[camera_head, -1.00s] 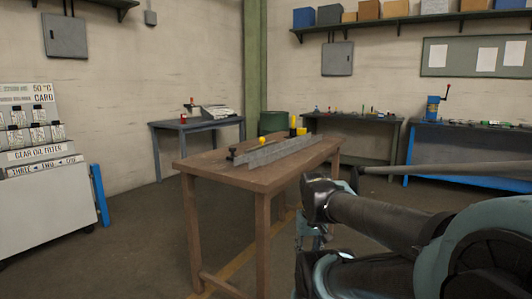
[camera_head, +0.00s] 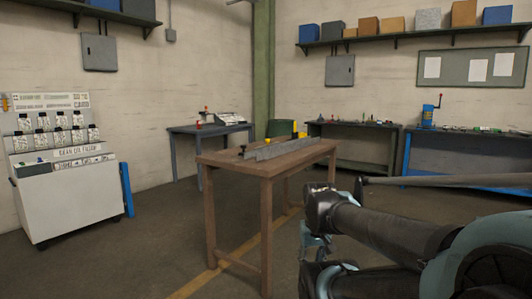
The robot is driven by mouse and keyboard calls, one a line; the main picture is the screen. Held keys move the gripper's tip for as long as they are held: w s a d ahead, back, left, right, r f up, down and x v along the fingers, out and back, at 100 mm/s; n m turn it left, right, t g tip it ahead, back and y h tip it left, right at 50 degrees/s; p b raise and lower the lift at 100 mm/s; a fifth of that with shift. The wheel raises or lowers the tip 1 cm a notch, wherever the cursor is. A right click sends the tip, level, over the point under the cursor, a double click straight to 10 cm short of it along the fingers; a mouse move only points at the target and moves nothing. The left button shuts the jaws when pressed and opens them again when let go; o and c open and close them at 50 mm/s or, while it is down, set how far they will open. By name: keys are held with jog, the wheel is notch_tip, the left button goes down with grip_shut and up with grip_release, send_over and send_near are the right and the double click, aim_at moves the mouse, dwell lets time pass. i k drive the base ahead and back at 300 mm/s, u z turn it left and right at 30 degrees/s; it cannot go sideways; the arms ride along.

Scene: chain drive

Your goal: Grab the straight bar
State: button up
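A long straight grey metal bar (camera_head: 285,149) lies along the top of the wooden table (camera_head: 235,164), running from near left to far right. It looks like an angled or channel profile, but I see it almost edge-on. A small dark part (camera_head: 242,150) sits at its near end, and yellow items (camera_head: 300,135) show behind it. My arm comes in from the right, apart from the table and the bar. A teal part that looks like my gripper (camera_head: 310,243) hangs below the arm, partly hidden. Its fingers cannot be made out clearly.
A white display cabinet (camera_head: 68,195) stands at left with a blue upright beside it. A grey bench (camera_head: 210,128) stands behind the table, a dark workbench (camera_head: 350,128) and a blue workbench (camera_head: 470,141) at back right. Floor left of the table is clear.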

aim_at(267, 141)
jog(key=z, duration=0.4)
jog(key=i, duration=0.55)
jog(key=z, duration=0.7)
jog(key=i, duration=2.1)
jog(key=u, duration=0.95)
jog(key=i, duration=0.45)
jog(key=u, duration=0.2)
